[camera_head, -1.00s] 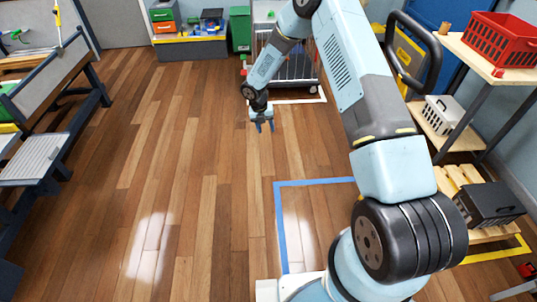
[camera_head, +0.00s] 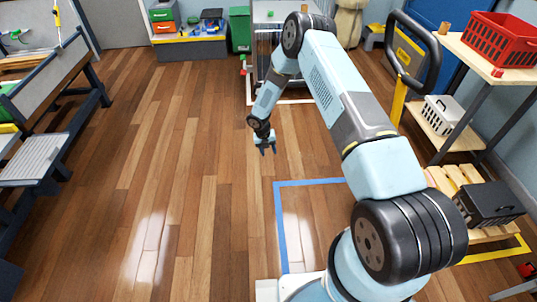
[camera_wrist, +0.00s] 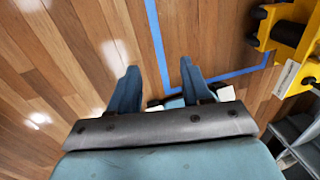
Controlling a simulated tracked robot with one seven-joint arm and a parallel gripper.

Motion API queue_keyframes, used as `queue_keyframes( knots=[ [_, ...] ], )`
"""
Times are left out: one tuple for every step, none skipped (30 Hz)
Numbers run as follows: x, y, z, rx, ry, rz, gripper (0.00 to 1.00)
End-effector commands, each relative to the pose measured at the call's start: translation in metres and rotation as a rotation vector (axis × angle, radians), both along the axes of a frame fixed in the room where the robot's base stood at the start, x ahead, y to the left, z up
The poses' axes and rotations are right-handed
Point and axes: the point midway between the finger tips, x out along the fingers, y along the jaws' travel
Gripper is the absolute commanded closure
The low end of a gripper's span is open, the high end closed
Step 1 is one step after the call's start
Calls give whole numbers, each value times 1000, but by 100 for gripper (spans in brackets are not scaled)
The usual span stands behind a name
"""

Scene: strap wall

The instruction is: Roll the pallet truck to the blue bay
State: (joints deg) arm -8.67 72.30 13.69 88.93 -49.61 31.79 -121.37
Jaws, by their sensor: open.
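The pallet truck stands at the right in the head view, with a black loop handle (camera_head: 434,62) on a yellow mast (camera_head: 399,101). My arm hides part of its lower body. Yellow parts, likely its body (camera_wrist: 290,33), show at the upper right of the wrist view. The blue bay is a blue tape outline (camera_head: 280,228) on the floor in front of my base, partly behind my arm; its tape also shows in the wrist view (camera_wrist: 154,35). My gripper (camera_head: 266,149) is open and empty, above the floor just beyond the bay's far left corner, well left of the truck.
A wooden pallet (camera_head: 470,172) with a black crate (camera_head: 490,204) lies at the right beside yellow tape. A shelf (camera_head: 478,58) holds a red crate (camera_head: 500,36). A wire cage trolley (camera_head: 262,62) stands behind. Benches line the left. The middle floor is clear.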

Motion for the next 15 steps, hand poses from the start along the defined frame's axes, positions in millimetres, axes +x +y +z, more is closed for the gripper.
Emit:
queue_keyframes(
  knots=[
    [0,-1,-7,-1,0,0,52],
    [0,-2,-10,-1,0,0,52],
    [0,-3,-14,-1,0,0,52],
    [0,-3,-17,-1,1,0,52],
    [0,-4,-19,-1,0,0,52],
    [0,-4,-21,-1,0,0,52],
    [0,-4,-22,-1,-1,0,52],
    [0,-4,-23,0,-1,0,52],
    [0,-4,-24,0,-1,0,52],
    [0,-5,-25,0,-1,0,52],
    [1,-5,-25,0,-1,0,52],
    [1,-5,-25,0,-1,0,52],
    [1,-5,-25,0,-2,0,52],
    [1,-5,-25,0,-1,0,52],
    [1,-5,-25,0,-1,0,52]
  ],
)
